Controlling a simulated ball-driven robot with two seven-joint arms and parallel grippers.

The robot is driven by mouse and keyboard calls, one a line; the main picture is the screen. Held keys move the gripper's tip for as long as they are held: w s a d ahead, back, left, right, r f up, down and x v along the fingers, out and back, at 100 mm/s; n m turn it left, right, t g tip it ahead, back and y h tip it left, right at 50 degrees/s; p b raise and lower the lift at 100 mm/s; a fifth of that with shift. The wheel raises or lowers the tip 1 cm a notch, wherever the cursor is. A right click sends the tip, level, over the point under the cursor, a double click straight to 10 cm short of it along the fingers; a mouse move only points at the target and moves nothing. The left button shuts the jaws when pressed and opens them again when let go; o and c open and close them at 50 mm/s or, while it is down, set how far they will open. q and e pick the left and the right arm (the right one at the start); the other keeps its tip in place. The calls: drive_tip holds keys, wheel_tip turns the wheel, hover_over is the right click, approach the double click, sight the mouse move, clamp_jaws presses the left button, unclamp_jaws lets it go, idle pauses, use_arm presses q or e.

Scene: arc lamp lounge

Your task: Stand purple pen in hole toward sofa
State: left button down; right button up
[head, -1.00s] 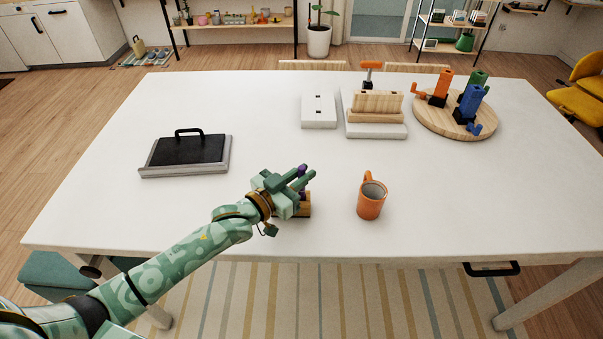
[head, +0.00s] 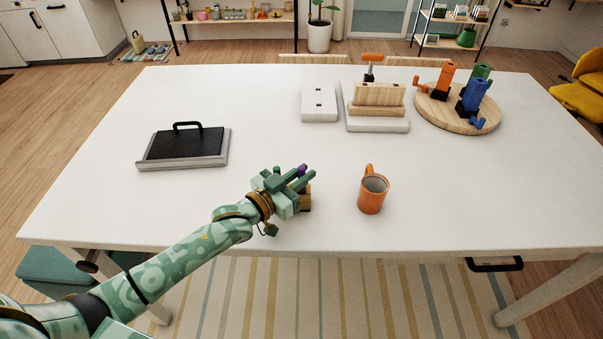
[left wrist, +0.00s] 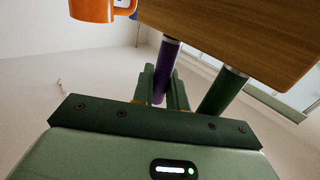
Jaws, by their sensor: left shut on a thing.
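The purple pen (left wrist: 168,60) is between the two fingers of my left gripper (left wrist: 165,92), which is shut on it. Its purple top (head: 302,170) shows at the fingertips in the head view. A wooden block (head: 306,198) stands on the table, partly hidden behind the gripper. In the left wrist view the block (left wrist: 235,35) fills the upper right, and the pen's end meets its edge. Whether it sits in a hole is hidden. A green pen (left wrist: 222,92) stands at the block, right of the purple one. My right gripper is not in view.
An orange mug (head: 372,193) stands close right of the block. A black-topped tray (head: 185,148) lies left. A white block (head: 319,104), a wooden rack (head: 378,94) and a round board (head: 440,113) with colored clamps are farther back.

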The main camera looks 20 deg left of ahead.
use_arm(q)
drive_tip(key=c, duration=1.3)
unclamp_jaws()
drive_tip(key=shift+f, duration=0.1)
drive_tip(key=p+v, duration=0.1)
drive_tip(key=v, duration=1.5)
drive_tip(key=shift+s+p, duration=0.15)
drive_tip(key=shift+p, duration=0.2)
